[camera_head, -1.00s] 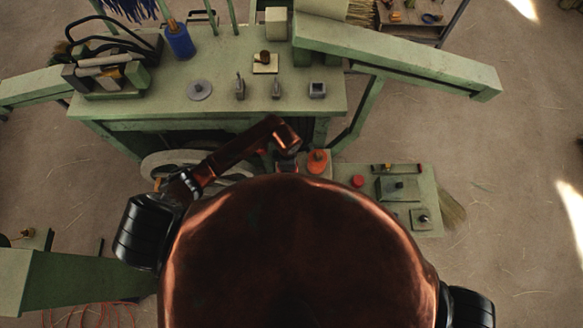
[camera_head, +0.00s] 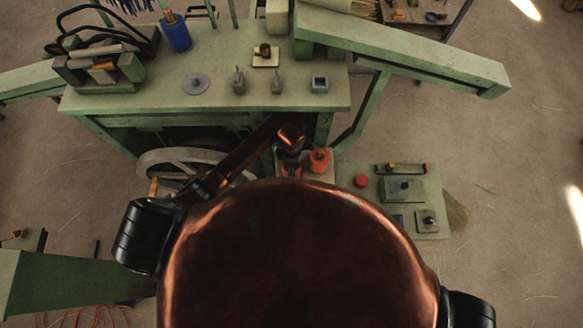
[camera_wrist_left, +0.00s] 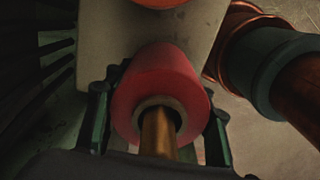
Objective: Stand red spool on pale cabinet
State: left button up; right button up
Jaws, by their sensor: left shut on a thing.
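The red spool (camera_wrist_left: 155,92) fills the middle of the left wrist view, with a brass-coloured core (camera_wrist_left: 158,130) pointing toward the camera. My left gripper (camera_wrist_left: 158,112) is shut on it, a dark finger on each side. The pale cabinet (camera_wrist_left: 110,35) lies just beyond the spool in that view. In the head view, the red spool (camera_head: 290,168) is partly hidden under my left gripper (camera_head: 290,160), at the left part of the pale cabinet top (camera_head: 327,176). I cannot tell whether it touches the top. My right gripper is not in view.
An orange spool (camera_head: 319,160) stands on the pale cabinet, close to the right of the red spool. A green bench (camera_head: 330,100) is behind, with a wheel (camera_head: 155,162) below it.

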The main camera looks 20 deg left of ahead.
pick_arm(q)
jog(key=shift+f, duration=0.2)
jog(key=o, duration=1.3)
jog(key=shift+r, duration=0.1)
jog(key=shift+o, duration=0.2)
jog(key=shift+r, duration=0.1)
notch_tip(320, 180, up, 8)
jog(key=p, duration=0.6)
jog(key=shift+r, duration=0.15)
notch_tip(320, 180, up, 3)
jog(key=shift+b, duration=0.45)
jog(key=shift+r, duration=0.4)
